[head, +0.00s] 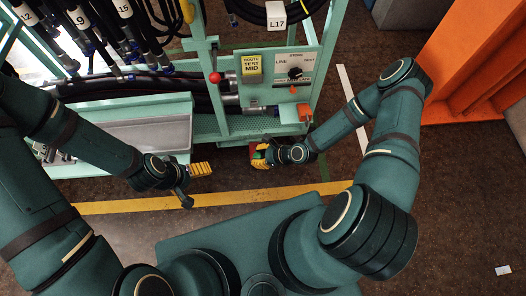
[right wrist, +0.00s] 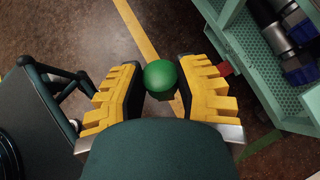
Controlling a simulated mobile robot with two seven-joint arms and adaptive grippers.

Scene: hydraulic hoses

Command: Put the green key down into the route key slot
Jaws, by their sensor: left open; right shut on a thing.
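The green key shows in the right wrist view as a round green head (right wrist: 160,75) between the yellow fingers of my right gripper (right wrist: 160,88). My left gripper (head: 205,169) is open and empty, left of the right one. The cart panel (head: 272,82) carries a yellow sign reading ROUTE TEST MID (head: 252,67) and a selector knob (head: 295,73). I cannot clearly pick out the route key slot.
A red-knobbed lever (head: 215,77) and an orange block (head: 305,111) stick out at the panel. A grey tray (head: 150,135) is on the cart's left. Numbered hoses (head: 115,40) hang above. An orange structure (head: 475,65) stands right. The floor before the cart is clear.

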